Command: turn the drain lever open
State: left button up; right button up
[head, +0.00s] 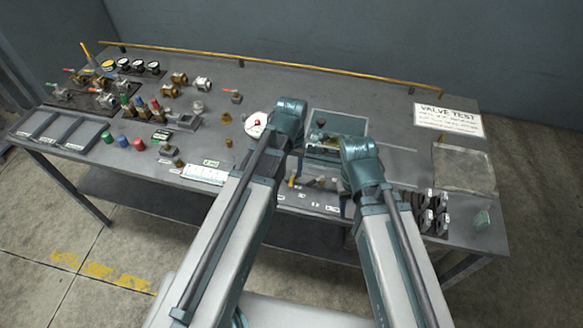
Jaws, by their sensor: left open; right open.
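I cannot single out the drain lever with certainty. A brass fitting with a small orange-red lever (235,96) stands on the bench left of my arms. My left gripper (290,112) is over the middle of the bench, beside a white round dial with a red centre (256,123). My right gripper (335,146) is to its right, at the panel's front edge. Both are open; their fingertips are largely hidden by my wrists, and I see nothing held.
Valves with coloured handles (62,92), gauges (124,65) and fittings crowd the bench's left. Small parts (318,182) lie at the front edge. A VALVE TEST sign (449,120) and black-and-white items (432,212) are right. A brass rail (250,63) runs along the back.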

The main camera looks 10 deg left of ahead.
aim_at(291, 181)
pick_arm(q)
notch_tip(291, 181, up, 10)
jog(key=p, duration=0.8)
jog(key=shift+f, duration=0.2)
pick_arm(e)
notch_tip(291, 181, up, 10)
jog(key=shift+f, duration=0.25)
